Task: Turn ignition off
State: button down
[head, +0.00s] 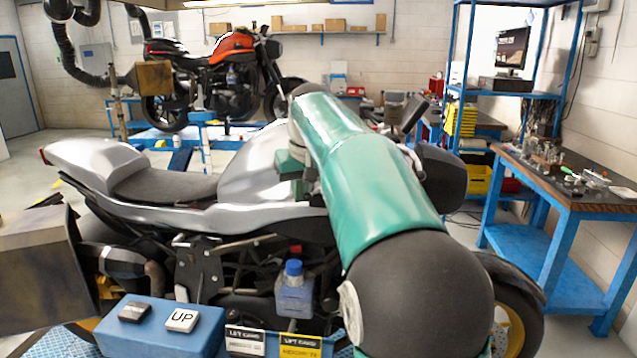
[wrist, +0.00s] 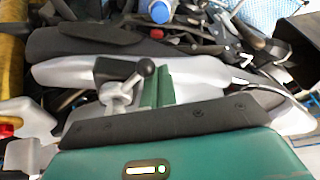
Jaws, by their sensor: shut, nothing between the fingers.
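The silver motorcycle (head: 258,172) stands across the middle of the head view, with my green arm reaching over its tank. My gripper (head: 291,168) is partly hidden behind that arm, close to the tank. In the wrist view my gripper's green fingers (wrist: 157,86) are together, with nothing seen between them. Just left of them is a grey round part (wrist: 118,98) and a black ball-ended lever (wrist: 144,69). I cannot tell whether this is the ignition, or whether the fingers touch it. No ignition switch is clearly visible in the head view.
A blue box with an UP button (head: 182,320) and a blue-capped bottle (head: 294,292) are in front of the motorcycle. A blue workbench (head: 560,195) with small parts stands at the right. An orange motorcycle (head: 233,50) is on a lift behind.

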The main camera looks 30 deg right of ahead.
jog(key=shift+s+d, duration=0.1)
jog(key=shift+s, duration=0.45)
jog(key=shift+s+d, duration=0.25)
jog(key=shift+s, duration=0.3)
jog(key=shift+w+r, duration=0.1)
notch_tip(320, 180, up, 9)
jog(key=shift+w+a, duration=0.25)
jog(key=shift+w, duration=0.2)
dwell(0.9)
dwell(0.4)
